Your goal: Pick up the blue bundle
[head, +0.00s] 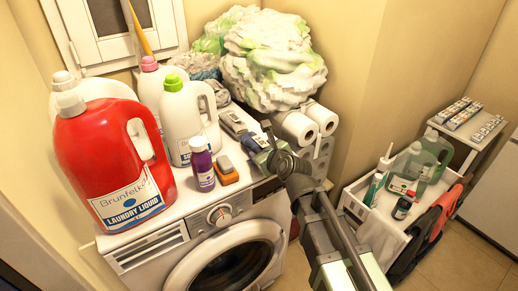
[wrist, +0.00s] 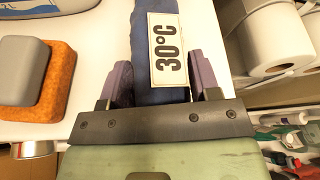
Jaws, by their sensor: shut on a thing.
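The blue bundle (wrist: 145,50) is dark blue cloth with a white "30°C" label, in the upper middle of the wrist view. My gripper (wrist: 162,72) has a purple pad on each side of it and is shut on it. The bundle's lower end runs down to the gripper's dark crossbar; its far end leaves the picture. In the head view, my gripper (head: 264,146) is at the right part of the washer top, where my arm hides much of the bundle. I cannot tell whether the bundle touches the top.
An orange-and-grey sponge (head: 227,173) and a purple bottle (head: 202,165) stand left of my gripper. A red laundry jug (head: 105,165) and white jugs stand further left. Paper rolls (head: 300,127) are close on the right, below a large white-green bag (head: 270,60).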

